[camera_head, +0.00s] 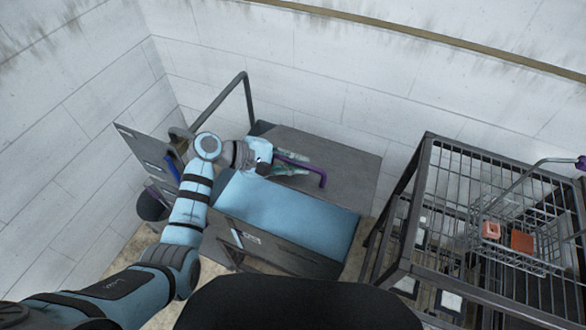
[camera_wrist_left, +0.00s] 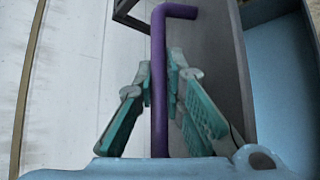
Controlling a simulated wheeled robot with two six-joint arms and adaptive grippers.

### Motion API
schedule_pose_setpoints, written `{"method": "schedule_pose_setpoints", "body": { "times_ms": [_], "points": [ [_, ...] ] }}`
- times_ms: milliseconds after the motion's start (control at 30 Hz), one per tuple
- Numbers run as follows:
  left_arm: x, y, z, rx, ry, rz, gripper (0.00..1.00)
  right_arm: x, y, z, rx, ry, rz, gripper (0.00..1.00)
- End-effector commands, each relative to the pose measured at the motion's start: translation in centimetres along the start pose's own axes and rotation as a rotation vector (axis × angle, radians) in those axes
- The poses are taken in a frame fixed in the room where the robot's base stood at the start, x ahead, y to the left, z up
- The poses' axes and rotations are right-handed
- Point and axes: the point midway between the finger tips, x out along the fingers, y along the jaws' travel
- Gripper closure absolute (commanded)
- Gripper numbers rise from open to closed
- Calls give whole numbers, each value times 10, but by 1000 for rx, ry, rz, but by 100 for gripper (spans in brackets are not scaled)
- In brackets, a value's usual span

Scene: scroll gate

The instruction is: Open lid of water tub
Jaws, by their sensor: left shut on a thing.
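The water tub (camera_head: 280,250) is a grey box in the middle of the head view. Its grey lid (camera_head: 345,160) lies toward the back and carries a bent purple handle (camera_head: 318,172). A light blue surface (camera_head: 285,212) shows between the lid and the front wall; I cannot tell its depth. My left gripper (camera_head: 275,165) is shut on the purple handle. In the left wrist view, the purple bar (camera_wrist_left: 159,90) runs between the teal fingers (camera_wrist_left: 160,85) of this gripper. My right gripper is not in view.
A grey metal rack (camera_head: 425,200) with a wire basket (camera_head: 515,240) holding small red-orange items stands at the right. A grey panel (camera_head: 140,150) with a blue item stands left of the tub. White walls close off the back and left.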

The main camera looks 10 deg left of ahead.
Motion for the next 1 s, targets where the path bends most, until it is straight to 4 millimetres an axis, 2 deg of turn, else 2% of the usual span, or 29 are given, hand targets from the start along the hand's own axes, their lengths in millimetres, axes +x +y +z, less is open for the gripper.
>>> {"method": "schedule_pose_setpoints", "body": {
  "times_ms": [33,200,700,733,800,1000],
  "points": [
    [-3,13,3,-13,-1,-11,100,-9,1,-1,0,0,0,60],
    [-1,30,1,-54,-2,-52,100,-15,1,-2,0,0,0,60],
    [0,36,-1,-73,0,-71,100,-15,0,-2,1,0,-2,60],
    [0,36,-1,-73,0,-71,88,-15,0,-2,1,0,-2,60],
    [0,36,-1,-73,0,-71,80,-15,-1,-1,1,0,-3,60],
    [0,35,-1,-73,-1,-72,80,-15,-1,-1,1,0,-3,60]
  ]
}}
